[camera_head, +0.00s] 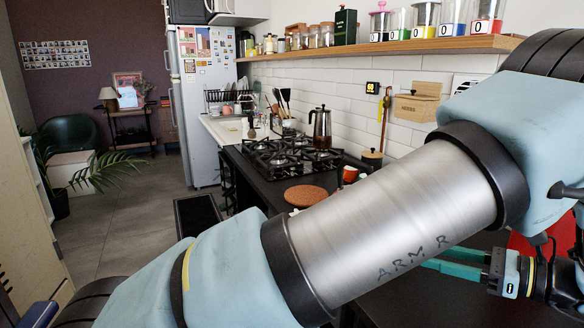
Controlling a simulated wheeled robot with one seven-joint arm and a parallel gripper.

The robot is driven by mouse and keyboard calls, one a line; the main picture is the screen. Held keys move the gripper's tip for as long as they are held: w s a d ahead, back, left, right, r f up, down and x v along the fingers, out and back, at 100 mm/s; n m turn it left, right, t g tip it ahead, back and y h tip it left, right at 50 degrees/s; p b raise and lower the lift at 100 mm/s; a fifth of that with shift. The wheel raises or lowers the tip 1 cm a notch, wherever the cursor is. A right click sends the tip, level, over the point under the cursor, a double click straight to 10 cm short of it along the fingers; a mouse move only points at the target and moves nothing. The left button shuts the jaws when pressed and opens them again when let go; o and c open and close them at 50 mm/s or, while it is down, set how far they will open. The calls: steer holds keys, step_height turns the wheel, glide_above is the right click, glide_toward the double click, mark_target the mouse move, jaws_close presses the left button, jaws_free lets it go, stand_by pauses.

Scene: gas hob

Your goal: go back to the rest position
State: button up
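My arm crosses the front of the picture from lower left to upper right. Part of my gripper (458,262) shows at the right, with teal finger-like bars pointing left over the dark counter. My arm hides the ends of the bars, so I cannot tell how far apart they are or whether they hold anything. The black gas hob (290,156) is in the middle of the picture, set in the dark counter (265,184). A glass and metal coffee pot (321,128) stands upright at the hob's right side.
A round brown mat (305,195) and a red cup (350,174) are on the counter near my arm. A wooden box (419,103) is at the tiled wall. A shelf (440,45) with jars runs above. A red object (535,243) shows behind my wrist. Floor (125,225) is open at left.

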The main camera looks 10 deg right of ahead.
steer(key=w+a+n+g+h+p, duration=0.1)
steer(key=w+a+n+g, duration=0.5)
steer(key=a, duration=0.4)
steer(key=w+a+n+g+h, duration=0.1)
steer(key=w+a+n+g, duration=0.5)
steer(key=a, duration=0.5)
steer(key=a+r+n+t+h+p, duration=0.1)
steer(key=a+r+n+h, duration=0.1)
steer(key=a+n+h, duration=0.6)
steer(key=a+n, duration=0.7)
steer(key=a, duration=0.6)
steer(key=shift+w+p, duration=0.35)
steer(key=shift+w, duration=0.05)
